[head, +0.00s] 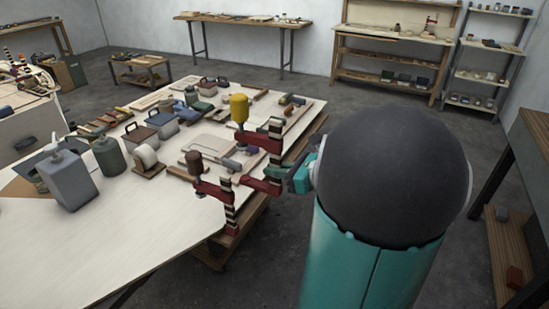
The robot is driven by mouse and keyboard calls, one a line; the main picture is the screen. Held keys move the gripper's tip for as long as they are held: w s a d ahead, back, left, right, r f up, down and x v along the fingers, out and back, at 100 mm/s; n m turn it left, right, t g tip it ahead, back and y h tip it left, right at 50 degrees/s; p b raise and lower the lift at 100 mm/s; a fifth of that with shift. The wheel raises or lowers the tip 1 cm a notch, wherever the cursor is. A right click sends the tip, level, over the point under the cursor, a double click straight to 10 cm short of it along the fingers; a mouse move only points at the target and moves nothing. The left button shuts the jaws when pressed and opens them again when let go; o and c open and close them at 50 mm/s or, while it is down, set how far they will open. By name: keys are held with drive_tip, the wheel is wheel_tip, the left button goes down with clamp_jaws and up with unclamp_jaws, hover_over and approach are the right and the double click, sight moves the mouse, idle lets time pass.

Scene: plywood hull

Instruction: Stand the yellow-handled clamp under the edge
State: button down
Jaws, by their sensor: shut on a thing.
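The yellow-handled clamp (260,141) is upright at the right edge of the plywood panel (130,240). Its yellow handle (239,108) is at the top left, with a red arm, a dark-and-light banded bar and a lower red jaw. My gripper (292,180), blue and teal, is at the lower right of this clamp and shut on it; the fingertips are partly hidden. I cannot tell whether the clamp touches the panel. A second red clamp with a brown handle (195,163) stands at the edge just to the left and nearer.
The near left of the panel is clear. A workbench (530,150) stands at the right.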

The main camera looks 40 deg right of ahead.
wheel_tip(320, 180, down, 14)
drive_tip(key=shift+r, duration=0.15)
idle(0.6)
drive_tip(key=shift+w+a, duration=0.1)
drive_tip(key=shift+w, duration=0.25)
idle(1.0)
drive_tip(key=shift+w+a, duration=0.25)
drive_tip(key=shift+w, duration=0.4)
drive_tip(key=shift+w+a, duration=0.2)
drive_tip(key=shift+w, duration=0.5)
drive_tip(key=shift+w+a, duration=0.25)
drive_tip(key=shift+w, duration=0.5)
drive_tip(key=shift+w+a, duration=0.3)
drive_tip(key=shift+w, duration=0.45)
drive_tip(key=shift+w+a, duration=0.3)
drive_tip(key=shift+w, duration=0.5)
drive_tip(key=shift+w+a, duration=0.3)
drive_tip(key=shift+w, duration=0.45)
drive_tip(key=c, duration=1.4)
unclamp_jaws()
drive_tip(key=shift+s, duration=0.1)
drive_tip(key=v, duration=1.3)
drive_tip(key=shift+s, duration=0.35)
